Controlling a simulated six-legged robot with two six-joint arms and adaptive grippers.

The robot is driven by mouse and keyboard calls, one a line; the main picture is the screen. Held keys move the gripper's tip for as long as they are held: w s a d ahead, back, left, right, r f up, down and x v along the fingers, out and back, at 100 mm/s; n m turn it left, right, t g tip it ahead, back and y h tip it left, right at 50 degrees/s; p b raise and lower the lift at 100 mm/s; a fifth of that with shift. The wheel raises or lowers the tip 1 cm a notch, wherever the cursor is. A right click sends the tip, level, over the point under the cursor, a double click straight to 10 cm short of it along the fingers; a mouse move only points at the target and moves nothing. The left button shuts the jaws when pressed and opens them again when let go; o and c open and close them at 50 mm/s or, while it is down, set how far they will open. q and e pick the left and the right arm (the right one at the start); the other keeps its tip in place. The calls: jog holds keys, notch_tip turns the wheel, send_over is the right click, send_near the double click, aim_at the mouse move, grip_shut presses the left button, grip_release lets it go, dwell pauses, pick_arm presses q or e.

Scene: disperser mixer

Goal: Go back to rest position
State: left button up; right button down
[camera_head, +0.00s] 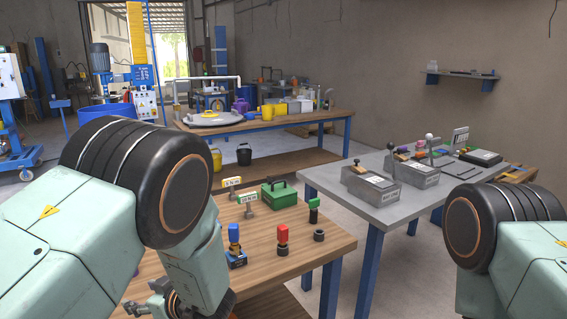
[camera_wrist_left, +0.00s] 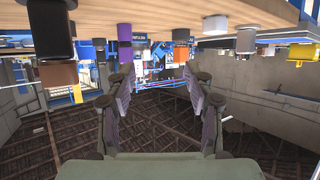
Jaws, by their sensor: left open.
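My left gripper (camera_head: 160,300) is low in the head view, at the near left edge of the wooden table, partly hidden by my left arm. In the left wrist view my left gripper (camera_wrist_left: 160,90) has its two fingers wide apart, with nothing between them. That view looks upside down, with table tops along its upper edge. My right arm shows at the right of the head view, beside the grey table. My right gripper is outside both views.
The wooden table (camera_head: 315,245) holds a green box (camera_head: 279,194), a red-topped piece (camera_head: 282,236) and a blue-topped piece (camera_head: 234,236). The grey table (camera_head: 360,209) carries grey boxes. Open floor lies between the tables. Another table (camera_head: 330,116) stands behind.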

pick_arm(q)
jog(key=s+d+f+m+h+b, duration=0.1)
jog(key=s+d+f+m+h, duration=0.3)
jog(key=s+f+m+h, duration=0.7)
jog(key=s+d+f+g+b, duration=0.1)
jog(key=s+f+g, duration=0.2)
jog(key=s, duration=1)
jog(key=s+d+f+g+h+b, duration=0.1)
jog(key=s+f, duration=0.5)
jog(key=s, duration=0.7)
jog(key=shift+s+d+f+m+g, duration=0.15)
jog(key=shift+d+f+m+g, duration=0.2)
jog(key=shift+d+g, duration=0.55)
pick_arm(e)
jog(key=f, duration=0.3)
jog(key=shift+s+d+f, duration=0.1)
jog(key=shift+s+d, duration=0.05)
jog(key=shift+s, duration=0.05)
pick_arm(q)
jog(key=shift+a, duration=0.25)
jog(key=shift+r, duration=0.1)
